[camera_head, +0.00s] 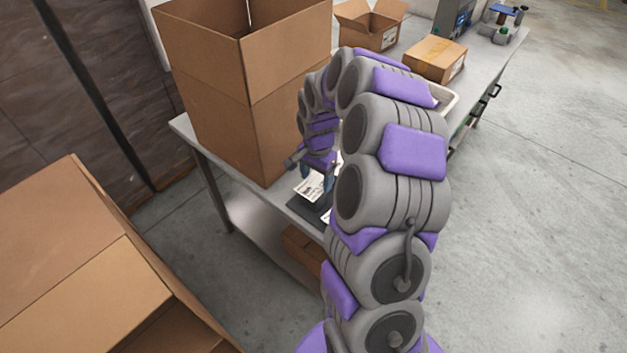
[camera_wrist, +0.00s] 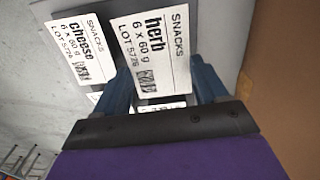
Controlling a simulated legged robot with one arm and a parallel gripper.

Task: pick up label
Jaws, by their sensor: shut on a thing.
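A white label printed "SNACKS herb 6 x 60 g LOT 5726" (camera_wrist: 152,48) sits between the blue fingers of my gripper (camera_wrist: 160,84) in the wrist view. My gripper is shut on this herb label, which looks nearer the camera than the other labels. A second white label, printed "cheese 6 x 60 g" (camera_wrist: 80,48), lies to its left. Parts of more white labels show lower down, mostly hidden by the gripper. In the head view my gripper (camera_head: 322,180) is over the table end, with a white label (camera_head: 309,187) at it.
The labels are over a dark flat pad (camera_head: 302,210) on the metal table (camera_head: 240,184). A tall open carton (camera_head: 235,115) stands close on the left. Smaller cartons (camera_head: 368,27) (camera_head: 434,58) stand farther back. Another large carton (camera_head: 75,270) is at lower left. Floor at right is clear.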

